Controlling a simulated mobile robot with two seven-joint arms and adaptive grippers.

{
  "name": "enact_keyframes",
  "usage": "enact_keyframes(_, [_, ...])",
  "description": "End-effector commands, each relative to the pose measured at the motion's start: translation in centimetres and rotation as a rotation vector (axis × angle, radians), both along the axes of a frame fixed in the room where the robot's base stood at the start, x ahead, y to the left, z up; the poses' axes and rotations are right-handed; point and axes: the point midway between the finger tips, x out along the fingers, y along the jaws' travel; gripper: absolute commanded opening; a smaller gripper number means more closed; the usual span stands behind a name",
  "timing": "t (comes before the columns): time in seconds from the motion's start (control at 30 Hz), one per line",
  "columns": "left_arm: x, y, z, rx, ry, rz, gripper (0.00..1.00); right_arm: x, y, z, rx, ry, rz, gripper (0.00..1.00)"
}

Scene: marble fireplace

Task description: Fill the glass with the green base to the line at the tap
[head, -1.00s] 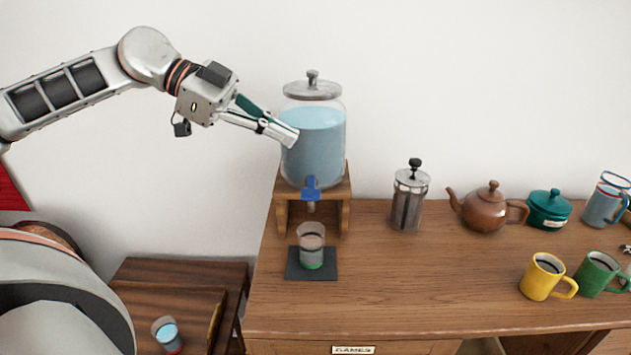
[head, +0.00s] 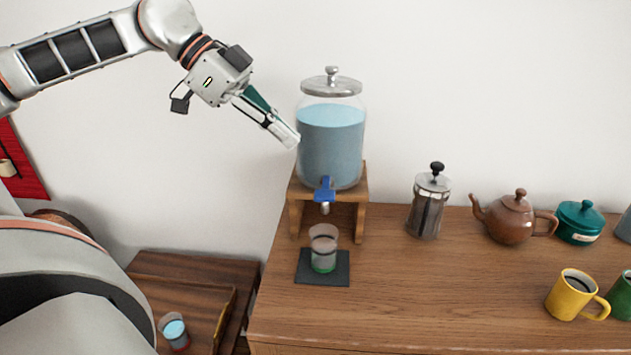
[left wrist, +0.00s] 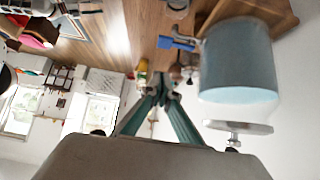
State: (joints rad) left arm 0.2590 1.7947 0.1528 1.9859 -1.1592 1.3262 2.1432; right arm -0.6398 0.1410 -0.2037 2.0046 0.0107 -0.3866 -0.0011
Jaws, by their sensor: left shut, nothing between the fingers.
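The glass with the green base (head: 323,249) stands upright on a dark square mat (head: 322,279), below the blue tap (head: 324,190). It has a dark line around it, and I see no clear water in it. The tap is on a glass dispenser (head: 331,145) of blue water on a wooden stand (head: 362,205). In the left wrist view the dispenser (left wrist: 238,65) and tap (left wrist: 178,43) appear upside down. My left gripper (head: 292,137) is shut and empty, at the dispenser's left side above the tap's height. My right gripper is not in view.
A French press (head: 428,205), a brown teapot (head: 513,220), a teal pot (head: 580,222) and a yellow mug (head: 576,295) stand to the right. A glass with a red base (head: 174,332) is on the lower wooden surface at left. The desk's middle front is clear.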

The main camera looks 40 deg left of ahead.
Motion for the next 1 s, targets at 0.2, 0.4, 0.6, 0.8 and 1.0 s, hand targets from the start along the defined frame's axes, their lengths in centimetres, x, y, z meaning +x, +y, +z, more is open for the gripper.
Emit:
enact_keyframes(0.2, [1.2,-2.0,-2.8,0.001,0.007,-0.001,0.0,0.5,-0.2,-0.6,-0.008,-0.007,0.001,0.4])
enact_keyframes(0.4, [2.4,-3.9,-5.0,0.001,0.007,-0.001,0.0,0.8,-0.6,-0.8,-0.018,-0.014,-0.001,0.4])
enact_keyframes(0.6, [2.6,-4.5,-7.3,-0.004,0.003,-0.001,0.0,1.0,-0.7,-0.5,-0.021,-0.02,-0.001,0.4])
enact_keyframes(0.8, [2.7,-4.4,-8.9,-0.001,0.0,-0.001,0.0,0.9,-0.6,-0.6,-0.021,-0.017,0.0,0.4])
enact_keyframes(1.0, [2.7,-4.4,-9.2,-0.001,0.0,-0.001,0.0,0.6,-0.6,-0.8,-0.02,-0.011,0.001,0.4])
